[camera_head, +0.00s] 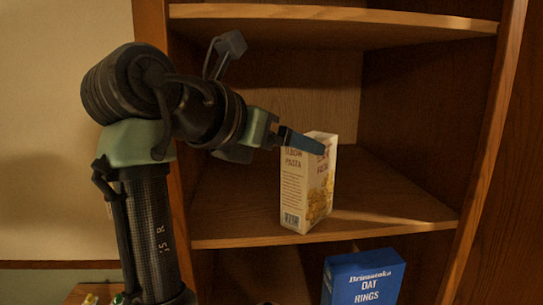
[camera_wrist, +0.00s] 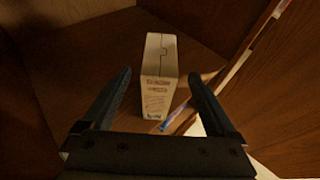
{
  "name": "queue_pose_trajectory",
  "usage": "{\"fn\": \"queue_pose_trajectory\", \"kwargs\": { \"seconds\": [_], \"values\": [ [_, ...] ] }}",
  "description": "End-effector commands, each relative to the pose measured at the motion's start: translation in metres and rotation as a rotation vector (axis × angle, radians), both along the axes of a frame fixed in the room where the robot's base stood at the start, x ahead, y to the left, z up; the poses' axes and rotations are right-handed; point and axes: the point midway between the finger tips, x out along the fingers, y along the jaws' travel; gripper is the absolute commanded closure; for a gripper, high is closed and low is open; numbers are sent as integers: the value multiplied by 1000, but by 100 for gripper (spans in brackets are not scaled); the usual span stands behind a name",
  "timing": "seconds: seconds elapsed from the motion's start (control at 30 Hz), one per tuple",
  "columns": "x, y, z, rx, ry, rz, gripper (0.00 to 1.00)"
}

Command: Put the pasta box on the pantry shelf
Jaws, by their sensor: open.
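The pasta box (camera_head: 308,187) is cream with pasta pictured on its front, and it stands upright on the middle wooden shelf (camera_head: 375,210), near the front edge. In the wrist view the pasta box (camera_wrist: 160,75) lies ahead, between the lines of my fingers. My gripper (camera_head: 300,142) is at the upper part of the box in the head view, one blue-grey finger crossing in front of its top. In the wrist view my gripper (camera_wrist: 162,88) has its two fingers wide apart, one on each side of the box. I cannot tell if a finger touches it.
A blue oat rings box (camera_head: 364,278) stands below the shelf at the front right. An upper shelf (camera_head: 330,20) is overhead. The wooden side wall (camera_head: 485,150) closes the right. The middle shelf is bare on both sides of the pasta box.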

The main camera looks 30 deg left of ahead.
Motion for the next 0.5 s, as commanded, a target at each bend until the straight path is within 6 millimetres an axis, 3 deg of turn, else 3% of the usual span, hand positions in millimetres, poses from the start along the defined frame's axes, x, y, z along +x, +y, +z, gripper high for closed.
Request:
{"fn": "queue_pose_trajectory", "kwargs": {
  "seconds": [0.2,0.5],
  "values": [
    [-30,6,12,1,-3,1,8],
    [-38,7,17,8,-4,-1,8]
  ]
}}
